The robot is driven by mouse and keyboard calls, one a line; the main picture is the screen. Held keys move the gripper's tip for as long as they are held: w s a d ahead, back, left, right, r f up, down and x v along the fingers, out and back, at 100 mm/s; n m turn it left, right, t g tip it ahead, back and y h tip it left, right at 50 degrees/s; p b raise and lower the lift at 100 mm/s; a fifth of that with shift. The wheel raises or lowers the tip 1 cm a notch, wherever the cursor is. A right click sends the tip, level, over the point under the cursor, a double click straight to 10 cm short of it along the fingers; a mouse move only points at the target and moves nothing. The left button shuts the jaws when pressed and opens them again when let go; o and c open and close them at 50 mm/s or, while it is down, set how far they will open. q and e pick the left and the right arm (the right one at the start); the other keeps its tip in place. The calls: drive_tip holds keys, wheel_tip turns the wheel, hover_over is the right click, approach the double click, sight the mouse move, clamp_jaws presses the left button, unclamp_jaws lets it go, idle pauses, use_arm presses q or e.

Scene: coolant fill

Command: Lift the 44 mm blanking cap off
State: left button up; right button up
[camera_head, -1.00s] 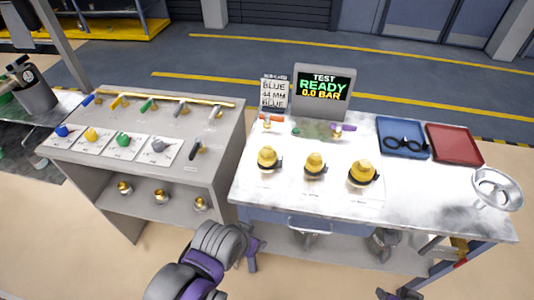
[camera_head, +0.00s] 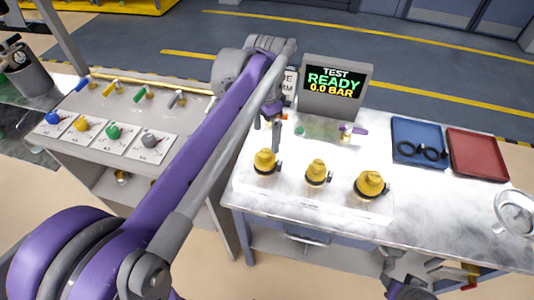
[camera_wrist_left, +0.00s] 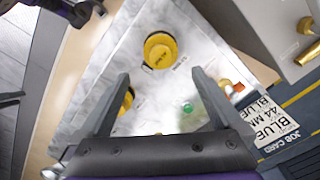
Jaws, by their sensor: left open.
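Three yellow caps stand in a row on the marble-topped bench: the left cap (camera_head: 265,162), the middle cap (camera_head: 317,173) and the right cap (camera_head: 370,185). I cannot read which is 44 mm. My left gripper (camera_head: 273,127) hangs above the bench, behind the left cap, touching no cap. In the left wrist view it is open and empty (camera_wrist_left: 163,95); one yellow cap (camera_wrist_left: 160,50) shows beyond the fingertips and another (camera_wrist_left: 127,101) is partly hidden by a finger. My right gripper (camera_head: 405,288) is at the bottom edge, its jaws unclear.
A test display (camera_head: 336,88) reading READY 0.0 BAR stands at the back. The job card (camera_wrist_left: 268,122) shows BLUE and 44 MM. A blue tray (camera_head: 416,131) with black rings and a red tray (camera_head: 477,154) lie right. A metal bowl (camera_head: 516,212) sits at the right edge.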

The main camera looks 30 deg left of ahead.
sight(265, 152)
use_arm(q)
drive_tip(key=shift+s+f, duration=0.2)
drive_tip(key=shift+f, duration=1.05)
wheel_tip(265, 152, down, 6)
drive_tip(key=shift+a+r, duration=0.1)
drive_tip(key=shift+a, duration=0.05)
drive_tip(key=c, duration=1.2)
